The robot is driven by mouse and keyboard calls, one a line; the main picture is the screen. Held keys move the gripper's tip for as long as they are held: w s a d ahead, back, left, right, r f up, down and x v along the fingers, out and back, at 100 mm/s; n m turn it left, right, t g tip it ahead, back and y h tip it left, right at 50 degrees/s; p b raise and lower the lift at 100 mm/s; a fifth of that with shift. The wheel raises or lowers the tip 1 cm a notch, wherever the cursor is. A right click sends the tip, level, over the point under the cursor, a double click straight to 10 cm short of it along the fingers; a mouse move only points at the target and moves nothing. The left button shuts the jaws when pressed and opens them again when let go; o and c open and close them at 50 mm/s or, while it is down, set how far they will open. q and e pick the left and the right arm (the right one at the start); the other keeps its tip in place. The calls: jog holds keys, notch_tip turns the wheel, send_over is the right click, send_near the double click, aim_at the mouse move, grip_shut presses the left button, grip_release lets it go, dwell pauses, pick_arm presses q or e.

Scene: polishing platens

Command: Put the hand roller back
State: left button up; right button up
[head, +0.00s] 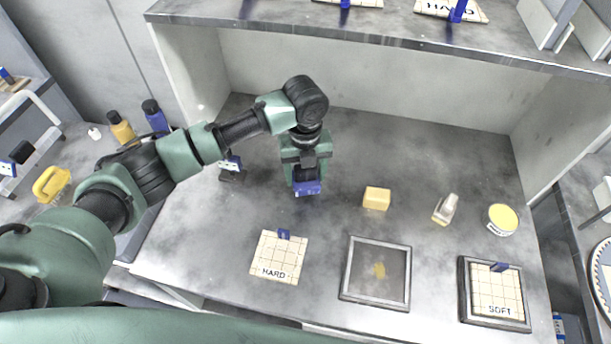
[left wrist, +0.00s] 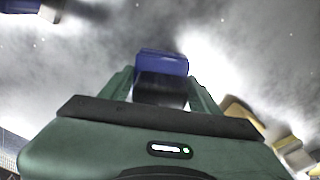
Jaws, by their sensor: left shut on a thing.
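My left gripper (head: 305,172) points down over the middle of the steel bench, shut on a blue and dark piece that I take for the hand roller (head: 307,188). In the left wrist view the roller's blue part (left wrist: 162,64) shows between the fingers (left wrist: 160,92), with a dark band nearer the palm. Most of the roller is hidden by the gripper, and I cannot tell whether it touches the bench. A small dark stand (head: 232,175) with a blue and white tag is left of the gripper. My right gripper is not in view.
On the bench (head: 215,235) are a HARD tile (head: 278,262), a grey framed plate (head: 348,270), a SOFT tile (head: 497,289) in a frame, a yellow block (head: 376,198), a clear bottle (head: 446,208) and a yellow-topped tin (head: 502,218). A shelf (head: 380,40) overhangs the back.

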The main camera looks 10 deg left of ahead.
pick_arm(q)
jog(key=shift+f, duration=0.95)
jog(key=shift+f, duration=0.1)
